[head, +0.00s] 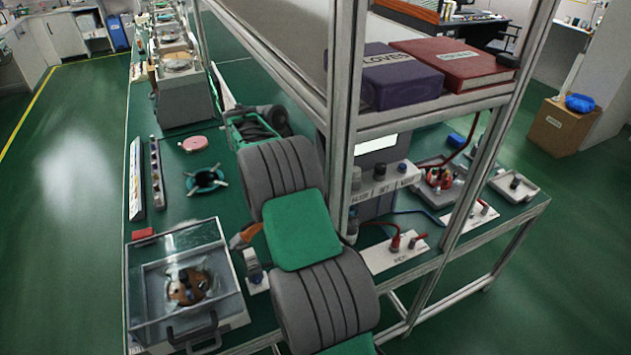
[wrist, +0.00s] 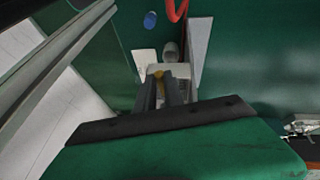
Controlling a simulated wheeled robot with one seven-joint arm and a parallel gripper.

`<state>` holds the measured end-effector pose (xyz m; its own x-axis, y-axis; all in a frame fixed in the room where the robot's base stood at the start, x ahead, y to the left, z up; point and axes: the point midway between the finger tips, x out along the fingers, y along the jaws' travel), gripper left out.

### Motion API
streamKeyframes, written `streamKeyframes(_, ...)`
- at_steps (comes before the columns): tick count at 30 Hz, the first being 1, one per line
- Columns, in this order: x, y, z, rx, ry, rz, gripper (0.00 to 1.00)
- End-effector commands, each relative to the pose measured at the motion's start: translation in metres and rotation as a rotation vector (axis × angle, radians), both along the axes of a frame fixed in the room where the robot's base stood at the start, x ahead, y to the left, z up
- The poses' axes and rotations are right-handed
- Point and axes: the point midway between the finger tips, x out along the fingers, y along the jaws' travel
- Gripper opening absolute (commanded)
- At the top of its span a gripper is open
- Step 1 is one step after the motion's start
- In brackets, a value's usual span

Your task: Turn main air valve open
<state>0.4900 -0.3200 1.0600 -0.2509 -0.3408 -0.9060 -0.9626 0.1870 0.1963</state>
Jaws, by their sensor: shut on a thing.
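In the wrist view, my gripper (wrist: 165,95) has its two dark fingers close together on a small part of the main air valve. A small yellow-orange piece (wrist: 158,73), seemingly the valve's handle, shows at the fingertips, and a pale housing surrounds it. How far the handle is turned cannot be made out. In the head view, my grey and green arm hides the gripper. An orange piece (head: 244,236) shows beside the arm, above a small pale fitting (head: 252,262) on the bench; I cannot tell whether it is the same handle.
A clear-walled lapping box (head: 190,285) stands at left front. A white panel with red fittings (head: 395,250) lies at right.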

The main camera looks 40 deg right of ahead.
Motion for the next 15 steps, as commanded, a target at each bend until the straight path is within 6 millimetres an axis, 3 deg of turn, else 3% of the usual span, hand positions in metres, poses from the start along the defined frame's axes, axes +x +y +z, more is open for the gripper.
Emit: streamKeyframes(15,0.0068,-0.0027,0.0007,-0.001,-0.003,-0.111,0.00)
